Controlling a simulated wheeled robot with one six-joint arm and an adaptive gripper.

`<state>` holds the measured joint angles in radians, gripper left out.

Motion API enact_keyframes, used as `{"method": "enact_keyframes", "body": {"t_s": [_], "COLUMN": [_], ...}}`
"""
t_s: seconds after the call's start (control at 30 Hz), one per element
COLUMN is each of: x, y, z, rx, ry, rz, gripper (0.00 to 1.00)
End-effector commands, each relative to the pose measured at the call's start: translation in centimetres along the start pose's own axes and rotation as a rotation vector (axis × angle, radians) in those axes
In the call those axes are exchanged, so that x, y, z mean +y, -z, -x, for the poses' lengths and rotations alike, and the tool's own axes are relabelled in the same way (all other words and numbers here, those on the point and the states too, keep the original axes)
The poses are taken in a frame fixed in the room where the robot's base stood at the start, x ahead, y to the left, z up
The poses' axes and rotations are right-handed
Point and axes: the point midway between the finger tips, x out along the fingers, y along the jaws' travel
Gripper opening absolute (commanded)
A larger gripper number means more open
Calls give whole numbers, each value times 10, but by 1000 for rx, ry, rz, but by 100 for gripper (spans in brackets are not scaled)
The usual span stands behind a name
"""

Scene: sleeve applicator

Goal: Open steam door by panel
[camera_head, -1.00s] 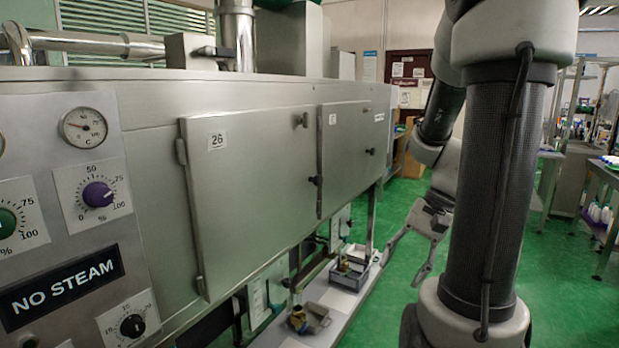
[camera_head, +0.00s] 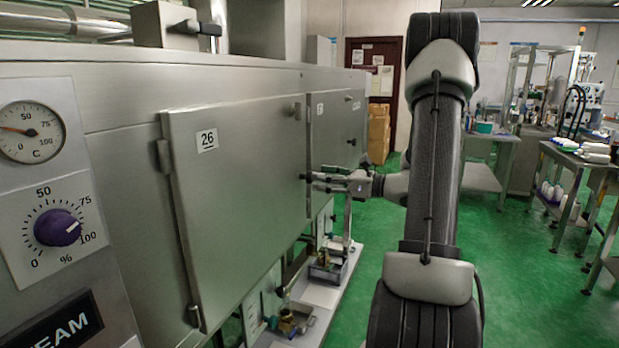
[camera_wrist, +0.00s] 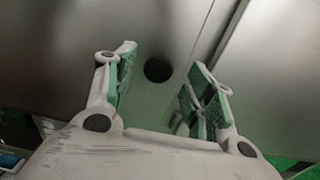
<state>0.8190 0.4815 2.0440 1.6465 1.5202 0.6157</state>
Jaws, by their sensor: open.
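The steam door (camera_head: 235,190) is a large grey metal panel marked 26, with hinges along its left edge. It looks shut, flush with the machine front. A dark round knob (camera_wrist: 157,68) sits near its right edge in the wrist view. My gripper (camera_head: 318,181) is at the right edge of the door in the head view, in front of that knob. In the wrist view my open gripper (camera_wrist: 163,60) has its fingers on either side of the knob, with nothing gripped. Whether a finger touches the door is unclear.
A second door (camera_head: 336,135) adjoins on the right. The control panel (camera_head: 45,190) with a gauge and purple dial is at left. Below the door are fittings and a grey tray (camera_head: 328,268). Green floor (camera_head: 540,290) is open at right, before tables with bottles.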

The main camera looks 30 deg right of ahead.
Motion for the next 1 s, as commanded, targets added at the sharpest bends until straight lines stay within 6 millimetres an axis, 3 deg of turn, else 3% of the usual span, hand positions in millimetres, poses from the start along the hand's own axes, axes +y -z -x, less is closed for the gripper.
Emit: {"method": "enact_keyframes", "body": {"t_s": [0.1, 0.27, 0.6, 0.9, 1.0], "x": [1, 1, 0, 0, 0], "y": [0, 1, 1, 1, 1], "z": [-21, -40, -46, -45, -45], "rx": [1, 2, 2, 2, 2], "ry": [-3, -2, 0, 0, 0], "rz": [0, 1, 1, 2, 2], "gripper": [54, 54, 54, 1, 0]}}
